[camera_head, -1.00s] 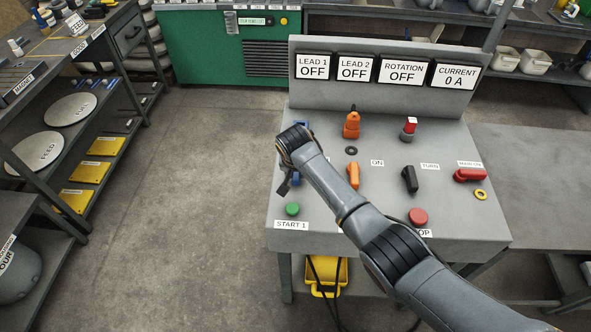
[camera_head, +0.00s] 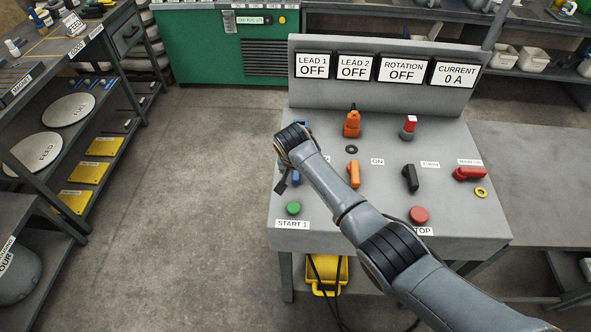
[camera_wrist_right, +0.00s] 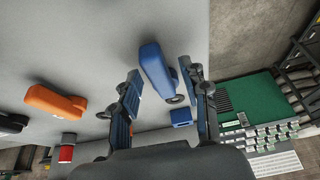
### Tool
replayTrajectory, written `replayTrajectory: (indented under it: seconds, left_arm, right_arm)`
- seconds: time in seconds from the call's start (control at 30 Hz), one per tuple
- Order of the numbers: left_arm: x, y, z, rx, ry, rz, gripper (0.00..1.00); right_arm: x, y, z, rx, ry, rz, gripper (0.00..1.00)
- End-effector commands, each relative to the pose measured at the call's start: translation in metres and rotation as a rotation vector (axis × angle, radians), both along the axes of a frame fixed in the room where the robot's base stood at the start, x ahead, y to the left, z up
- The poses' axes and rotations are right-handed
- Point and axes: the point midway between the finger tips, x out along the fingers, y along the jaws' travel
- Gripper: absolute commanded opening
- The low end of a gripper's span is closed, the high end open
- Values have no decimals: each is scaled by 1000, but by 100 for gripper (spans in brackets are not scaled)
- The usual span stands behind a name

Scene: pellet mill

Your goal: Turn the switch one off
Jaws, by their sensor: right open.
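A blue switch handle (camera_wrist_right: 152,68) shows in the right wrist view, elongated and standing out from the grey panel. My right gripper (camera_head: 284,183) hangs over the panel's left side. In the wrist view its fingers (camera_wrist_right: 157,80) are open, one on each side of the blue handle; I cannot tell whether they touch it. The label of this switch is hidden by my arm. The LEAD 1 display (camera_head: 312,66) reads OFF. My left gripper is out of view.
The grey control panel (camera_head: 390,240) also carries an orange handle (camera_head: 353,174), a black handle (camera_head: 410,178), a red handle (camera_head: 468,173), a green button (camera_head: 293,208) and a red button (camera_head: 419,214). Open floor lies left of the panel.

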Motion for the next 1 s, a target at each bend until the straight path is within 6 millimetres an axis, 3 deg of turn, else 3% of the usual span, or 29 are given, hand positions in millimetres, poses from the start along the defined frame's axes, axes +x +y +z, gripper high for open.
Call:
replayTrajectory:
  seconds: [0.27, 0.7, 1.0]
  left_arm:
    - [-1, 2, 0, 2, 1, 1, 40]
    - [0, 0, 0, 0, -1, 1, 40]
    - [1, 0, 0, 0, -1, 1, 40]
  right_arm:
    - [-5, 1, 12, 1, 0, 1, 45]
    - [-36, 1, 89, 3, -2, 1, 45]
    - [-46, 1, 110, 0, 1, 0, 45]
